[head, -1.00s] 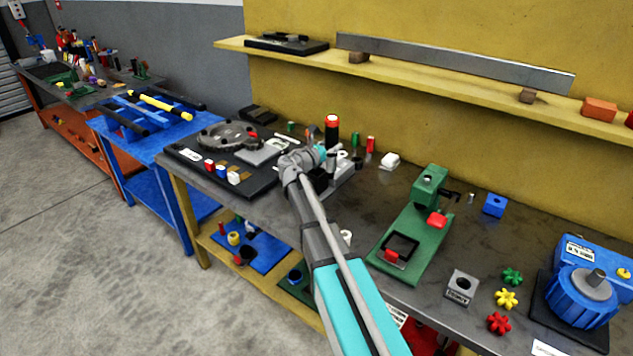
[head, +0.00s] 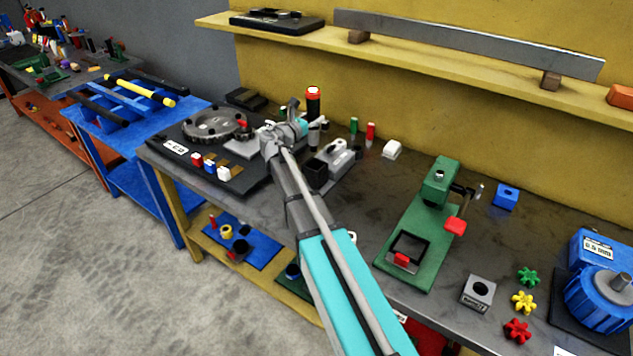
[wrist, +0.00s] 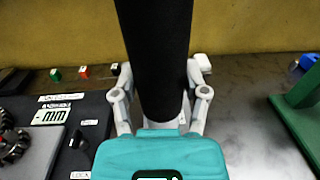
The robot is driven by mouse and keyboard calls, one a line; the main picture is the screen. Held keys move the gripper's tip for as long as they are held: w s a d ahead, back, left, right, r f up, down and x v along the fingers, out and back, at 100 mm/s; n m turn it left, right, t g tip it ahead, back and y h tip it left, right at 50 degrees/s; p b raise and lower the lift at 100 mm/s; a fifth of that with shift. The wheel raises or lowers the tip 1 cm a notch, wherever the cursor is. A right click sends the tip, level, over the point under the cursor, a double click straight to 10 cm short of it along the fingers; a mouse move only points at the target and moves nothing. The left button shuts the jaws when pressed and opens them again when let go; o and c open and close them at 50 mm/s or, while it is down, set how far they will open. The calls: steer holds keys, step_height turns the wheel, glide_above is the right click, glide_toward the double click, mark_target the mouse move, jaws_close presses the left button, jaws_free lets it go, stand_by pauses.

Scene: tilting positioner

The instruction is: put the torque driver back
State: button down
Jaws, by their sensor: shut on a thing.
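The torque driver (head: 313,104) is a black cylinder with an orange-red top, standing roughly upright in the head view. In the wrist view its black body (wrist: 156,50) fills the upper middle. My gripper (wrist: 160,108) is shut on it, one grey finger on each side. In the head view my gripper (head: 315,127) is over the back of the steel bench, behind a grey fixture (head: 343,154) with a black square socket (head: 316,173).
A black base (head: 160,160) with a toothed round plate (head: 213,124) lies left of my gripper. A green press (head: 420,230) stands further right. A yellow shelf (head: 400,62) overhangs behind.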

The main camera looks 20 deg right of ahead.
mark_target(316, 144)
steer(key=shift+d, duration=0.25)
steer(key=shift+s+f+m+g+h+b, duration=0.3)
steer(key=shift+f+g+b, duration=0.1)
steer(key=shift+f+b, duration=0.1)
steer(key=shift+s+a+f+m+g+b, duration=0.3)
steer(key=shift+s+f+g+b, duration=0.2)
steer(key=shift+f+b, duration=0.1)
steer(key=shift+s+f+g+h, duration=0.15)
steer(key=shift+s+g+h, duration=0.1)
steer(key=shift+g+h, duration=0.15)
step_height(316, 144, down, 6)
steer(key=b, duration=0.6)
steer(key=shift+f+b, duration=0.15)
steer(key=shift+b, duration=0.15)
steer(key=shift+f, duration=0.1)
